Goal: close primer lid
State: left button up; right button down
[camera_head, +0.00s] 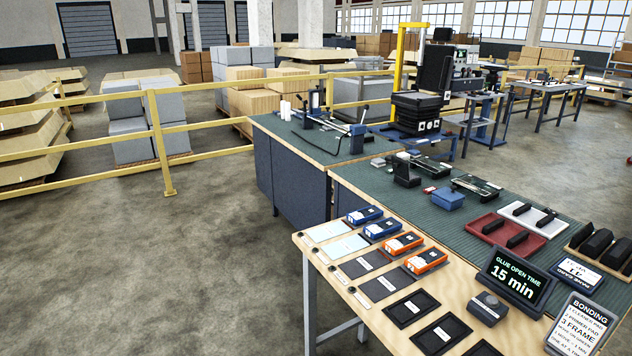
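I cannot tell for sure which item is the primer container. A small blue box (449,199) stands on the green mat of the bench, and its top looks covered, though it is too small to tell a lid's state. No item with a clearly raised lid can be made out. Neither of my grippers shows in the head view.
The wooden table (345,278) holds blue and orange devices (426,260) and dark trays. A red tray (505,235), a white tray (533,219) and a sign reading 15 min (515,279) are nearby. Yellow railing (160,140) runs behind; the floor at left is clear.

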aim_at(400, 167)
jog(key=i+l+z, duration=0.1)
jog(key=i+z, duration=0.5)
jog(key=i, duration=0.15)
jog(key=i+j, duration=0.2)
jog(key=j, duration=0.2)
jog(key=i+j, duration=0.25)
jog(key=j, duration=0.15)
jog(key=i+j, duration=0.2)
jog(key=j, duration=0.2)
jog(key=i+j+z, duration=0.1)
jog(key=i+j, duration=0.35)
jog(key=j, duration=0.35)
